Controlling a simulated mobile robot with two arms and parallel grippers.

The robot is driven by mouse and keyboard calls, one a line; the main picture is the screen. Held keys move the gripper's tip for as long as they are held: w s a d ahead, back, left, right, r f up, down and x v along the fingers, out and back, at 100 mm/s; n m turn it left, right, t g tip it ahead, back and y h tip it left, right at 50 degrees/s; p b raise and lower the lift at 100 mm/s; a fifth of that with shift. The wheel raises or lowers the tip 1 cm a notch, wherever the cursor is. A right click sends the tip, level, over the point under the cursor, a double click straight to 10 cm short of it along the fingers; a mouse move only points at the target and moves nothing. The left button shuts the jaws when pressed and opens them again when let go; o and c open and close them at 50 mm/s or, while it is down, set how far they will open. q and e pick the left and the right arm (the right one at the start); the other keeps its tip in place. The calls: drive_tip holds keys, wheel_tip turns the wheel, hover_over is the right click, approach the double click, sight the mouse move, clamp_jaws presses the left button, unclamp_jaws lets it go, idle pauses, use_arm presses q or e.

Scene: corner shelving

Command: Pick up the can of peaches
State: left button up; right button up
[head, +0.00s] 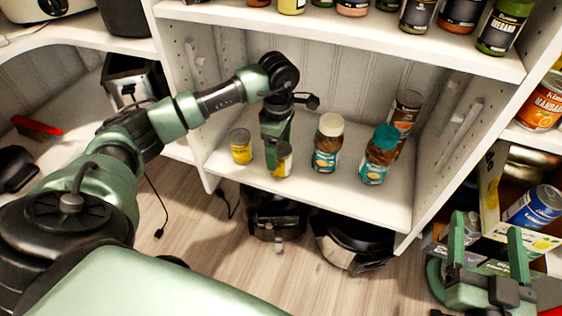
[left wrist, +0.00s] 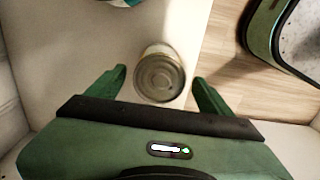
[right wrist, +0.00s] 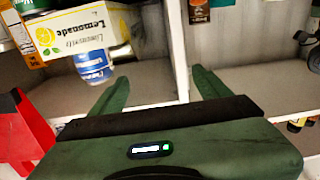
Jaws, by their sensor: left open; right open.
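A small yellow-labelled can (head: 284,163) stands upright on the middle shelf near its front edge. Its label is too small to read, so I cannot confirm it is the peaches. My left gripper (head: 277,150) points down over this can and partly hides it. In the left wrist view the can's metal top (left wrist: 160,76) lies between the two open fingers (left wrist: 159,74). A similar yellow can (head: 240,147) stands to its left. My right gripper (head: 486,224) is open and empty at the lower right, in front of the right shelving.
Right of the left gripper stand a white-lidded jar (head: 328,145), a teal-lidded jar (head: 379,158) and a dark-labelled container (head: 405,112). Jars line the shelf above. A mandarin can (head: 543,105), a blue can (head: 535,206) and a lemonade box (right wrist: 72,30) are at right.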

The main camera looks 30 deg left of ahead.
use_arm(q)
drive_tip(key=f+b, duration=0.1)
drive_tip(key=f, duration=0.3)
drive_tip(key=shift+w+d+f+b, duration=0.1)
drive_tip(key=shift+d+f+b, duration=0.1)
drive_tip(key=shift+f+b, duration=0.15)
drive_tip(key=shift+f, duration=0.15)
clamp_jaws()
use_arm(e)
wheel_tip(320, 180, up, 8)
drive_tip(key=s+t+y, duration=0.1)
drive_tip(key=s+t, duration=0.1)
drive_tip(key=t, duration=0.2)
drive_tip(key=shift+a+t+y, duration=0.3)
drive_tip(key=shift+t+y, duration=0.1)
